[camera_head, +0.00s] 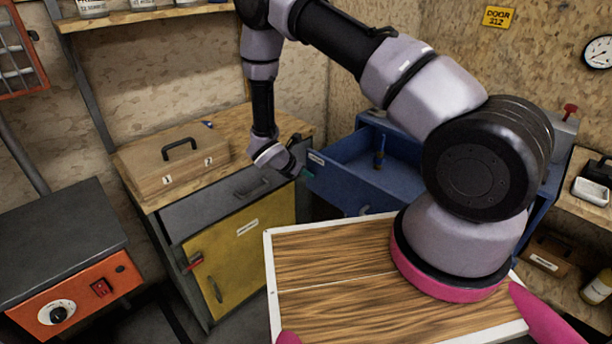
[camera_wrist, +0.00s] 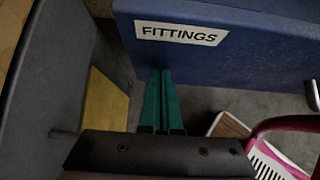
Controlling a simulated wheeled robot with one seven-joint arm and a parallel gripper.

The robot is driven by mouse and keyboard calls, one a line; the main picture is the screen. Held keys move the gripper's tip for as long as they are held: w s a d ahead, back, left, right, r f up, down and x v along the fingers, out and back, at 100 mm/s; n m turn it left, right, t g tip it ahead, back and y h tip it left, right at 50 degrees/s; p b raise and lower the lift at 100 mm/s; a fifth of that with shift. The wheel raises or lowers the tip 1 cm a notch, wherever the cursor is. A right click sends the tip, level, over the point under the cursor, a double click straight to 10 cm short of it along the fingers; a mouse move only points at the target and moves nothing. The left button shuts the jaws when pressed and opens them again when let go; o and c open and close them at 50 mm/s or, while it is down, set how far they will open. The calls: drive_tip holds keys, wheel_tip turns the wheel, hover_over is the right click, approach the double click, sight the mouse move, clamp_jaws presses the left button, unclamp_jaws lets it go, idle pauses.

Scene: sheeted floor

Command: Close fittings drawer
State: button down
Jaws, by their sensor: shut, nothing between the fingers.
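The fittings drawer (camera_head: 340,182) is a blue drawer pulled out of a blue cabinet (camera_head: 540,210). Its front with the "FITTINGS" label (camera_wrist: 180,34) fills the top of the wrist view. The drawer handle (camera_head: 365,210) is low on the front, and part of it shows at the right edge of the wrist view (camera_wrist: 313,95). My gripper (camera_head: 305,173) is beside the label end of the drawer front. Its teal fingers are together and empty in the wrist view (camera_wrist: 160,74), tips at the lower edge of the front. I cannot tell whether they touch it.
A workbench with a grey drawer (camera_head: 228,205) and yellow door (camera_head: 240,255) stands left of the blue drawer. A wooden toolbox (camera_head: 172,165) sits on it. A small upright item (camera_head: 379,158) is inside the open drawer. My arm hides much of the blue cabinet.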

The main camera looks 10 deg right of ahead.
drive_tip(key=shift+d, duration=0.1)
drive_tip(key=w+d, duration=0.5)
drive_tip(key=d, duration=0.2)
drive_tip(key=w+d, duration=0.5)
drive_tip(key=d, duration=0.3)
drive_tip(key=w+d, duration=0.5)
drive_tip(key=d, duration=0.3)
drive_tip(key=shift+w+d, duration=0.1)
drive_tip(key=shift+w, duration=0.2)
drive_tip(key=shift+w+d, duration=0.2)
drive_tip(key=shift+d, duration=0.1)
